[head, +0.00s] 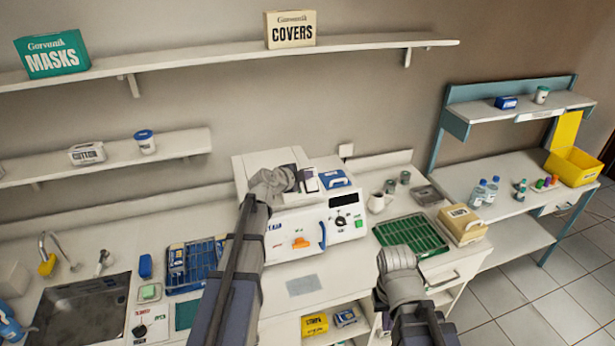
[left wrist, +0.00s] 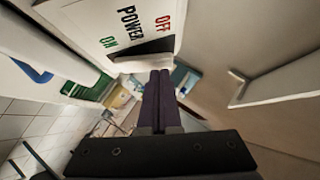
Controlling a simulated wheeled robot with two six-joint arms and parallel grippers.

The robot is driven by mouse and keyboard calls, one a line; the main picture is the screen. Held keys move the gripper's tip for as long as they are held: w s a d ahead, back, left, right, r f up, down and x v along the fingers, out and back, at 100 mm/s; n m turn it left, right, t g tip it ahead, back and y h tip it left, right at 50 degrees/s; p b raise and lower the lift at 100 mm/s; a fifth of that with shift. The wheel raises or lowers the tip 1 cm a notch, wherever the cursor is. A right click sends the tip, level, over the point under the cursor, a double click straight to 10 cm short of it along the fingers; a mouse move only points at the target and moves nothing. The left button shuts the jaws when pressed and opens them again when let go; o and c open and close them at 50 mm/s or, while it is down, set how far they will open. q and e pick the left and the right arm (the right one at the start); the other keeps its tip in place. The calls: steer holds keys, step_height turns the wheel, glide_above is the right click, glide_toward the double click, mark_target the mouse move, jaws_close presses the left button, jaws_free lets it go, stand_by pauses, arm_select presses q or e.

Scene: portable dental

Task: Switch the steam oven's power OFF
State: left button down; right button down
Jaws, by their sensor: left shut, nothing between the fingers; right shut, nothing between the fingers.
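The steam oven (head: 283,226) is a white box on the counter, with a blue handle and a dark display. My left gripper (head: 312,181) is at its top, beside a small panel. In the left wrist view, a white plate marked POWER (left wrist: 130,22) has red OFF at one end and green ON at the other, with a dark switch recess (left wrist: 150,50) beside the lettering. My left fingers (left wrist: 160,78) are shut and empty, their tips close to the recess; I cannot tell if they touch. My right arm's grey wrist (head: 400,272) is over the counter's front; its fingers are hidden.
A green tray (head: 412,236) and a tan box (head: 462,225) lie right of the oven. A blue rack (head: 195,262) and a sink (head: 80,308) are to its left. A wall shelf (head: 215,58) runs above. Tiled floor is free at the right.

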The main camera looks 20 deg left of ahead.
arm_select(q)
steer(key=shift+w+a+n+g+p, duration=0.3)
steer(key=shift+w+a+g+p, duration=0.1)
steer(key=shift+w+p, duration=0.15)
steer(key=shift+s+d+f, duration=0.15)
steer(key=shift+s, duration=0.1)
steer(key=shift+b, duration=0.3)
steer(key=shift+s+d+f+b, duration=0.3)
steer(key=shift+s+d+f, duration=0.15)
steer(key=shift+s, duration=0.1)
steer(key=shift+r, duration=0.15)
